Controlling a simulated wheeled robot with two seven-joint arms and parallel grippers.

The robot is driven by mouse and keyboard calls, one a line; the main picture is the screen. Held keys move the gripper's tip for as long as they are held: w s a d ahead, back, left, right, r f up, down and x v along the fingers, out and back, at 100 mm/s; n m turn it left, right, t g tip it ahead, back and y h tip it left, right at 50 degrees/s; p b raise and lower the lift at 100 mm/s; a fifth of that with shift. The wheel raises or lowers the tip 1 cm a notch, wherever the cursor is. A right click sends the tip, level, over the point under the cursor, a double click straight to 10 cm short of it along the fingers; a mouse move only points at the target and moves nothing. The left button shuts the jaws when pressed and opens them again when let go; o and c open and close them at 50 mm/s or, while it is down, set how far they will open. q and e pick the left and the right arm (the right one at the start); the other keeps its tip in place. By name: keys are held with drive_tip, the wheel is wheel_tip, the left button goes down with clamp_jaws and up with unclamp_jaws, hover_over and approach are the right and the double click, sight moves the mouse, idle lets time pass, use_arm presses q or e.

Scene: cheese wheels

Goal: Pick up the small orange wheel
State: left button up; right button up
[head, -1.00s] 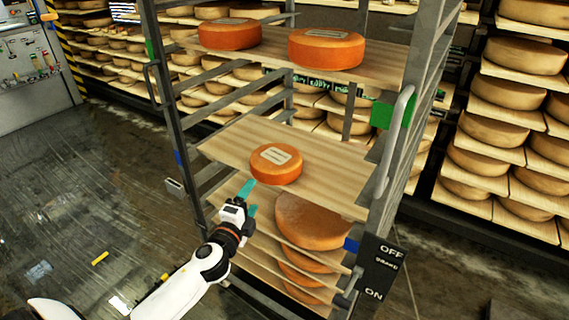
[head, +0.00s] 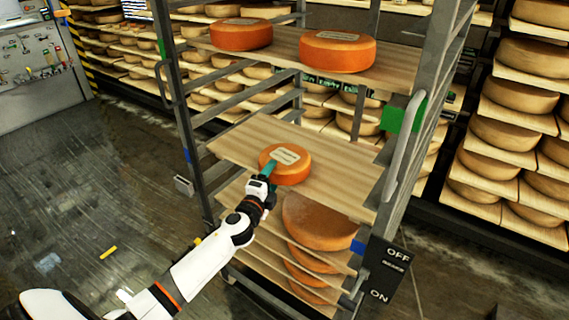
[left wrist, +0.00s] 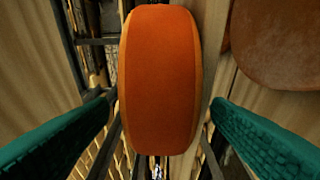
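The small orange wheel (head: 292,172), with a pale label on top, lies flat on the middle wooden shelf (head: 333,190) of the metal rack, near its front edge. My left gripper (head: 267,171) is at the wheel's front left side; a teal finger overlaps its edge in the head view. In the left wrist view the wheel (left wrist: 160,85) stands between the two teal fingers of the open gripper (left wrist: 163,102), with a narrow gap showing on each side. My right gripper is not in view.
Two larger orange wheels, one left (head: 241,36) and one right (head: 337,53), sit on the shelf above. Rack posts (head: 425,110) flank the shelf. A dark OFF/ON panel (head: 383,275) hangs at the right.

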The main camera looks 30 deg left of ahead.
use_arm(q)
drive_tip(key=c, duration=1.5)
drive_tip(key=shift+r, duration=0.15)
clamp_jaws()
